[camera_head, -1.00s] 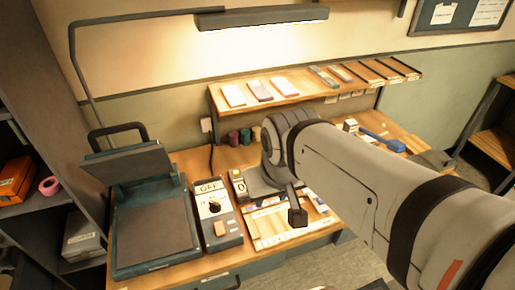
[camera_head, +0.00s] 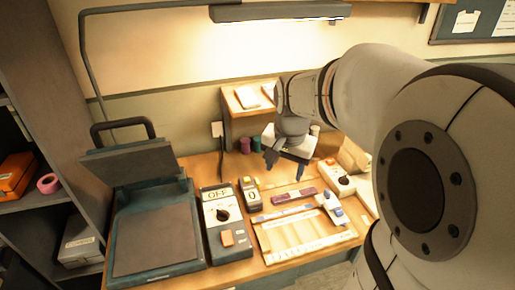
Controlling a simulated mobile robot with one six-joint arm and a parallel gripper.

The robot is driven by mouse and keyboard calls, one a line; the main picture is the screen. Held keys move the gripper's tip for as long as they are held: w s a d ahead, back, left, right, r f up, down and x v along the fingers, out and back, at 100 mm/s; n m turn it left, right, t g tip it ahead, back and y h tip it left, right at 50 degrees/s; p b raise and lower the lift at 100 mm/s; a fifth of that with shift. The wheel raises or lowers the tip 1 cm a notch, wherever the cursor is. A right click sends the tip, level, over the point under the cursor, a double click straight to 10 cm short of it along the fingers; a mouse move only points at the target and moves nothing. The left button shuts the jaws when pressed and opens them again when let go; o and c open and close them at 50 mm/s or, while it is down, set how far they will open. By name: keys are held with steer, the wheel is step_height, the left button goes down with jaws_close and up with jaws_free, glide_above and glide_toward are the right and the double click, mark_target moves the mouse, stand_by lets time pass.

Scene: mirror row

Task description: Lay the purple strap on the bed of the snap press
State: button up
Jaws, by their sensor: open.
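A long purple piece (camera_head: 294,196), seemingly the strap, lies flat on the bench behind the pale ruled board. My gripper (camera_head: 286,165) is open and points down above the bench, behind the purple piece and apart from it. Nothing shows between its fingers. A teal press (camera_head: 157,238) stands at the left with its lid raised and its flat dark bed bare. A small white and blue device (camera_head: 332,208) stands at the right end of the board. No label shows which of these is the snap press.
A control box marked OFF (camera_head: 224,222) stands right of the teal press, with a small counter showing 0 (camera_head: 251,195) beside it. A white box with a knob (camera_head: 336,178) is at the right. A raised shelf (camera_head: 236,107) stands behind; my arm hides much of the right side.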

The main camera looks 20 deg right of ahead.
steer(key=w+d+f+m+g+b, duration=0.1)
steer(key=w+d+f+m+b, duration=0.45)
steer(key=w+f, duration=0.45)
steer(key=m+g+b, duration=0.1)
steer(key=m+b, duration=0.1)
steer(key=m, duration=0.2)
glide_above(294, 194)
steer(key=f, duration=0.8)
steer(key=shift+s+f, duration=0.15)
steer(key=shift+s, duration=0.05)
steer(key=shift+d+f, duration=0.15)
steer(key=shift+f, duration=0.2)
steer(key=f, duration=0.7)
steer(key=shift+w+f, duration=0.1)
steer(key=shift+w, duration=0.1)
steer(key=c, duration=1.2)
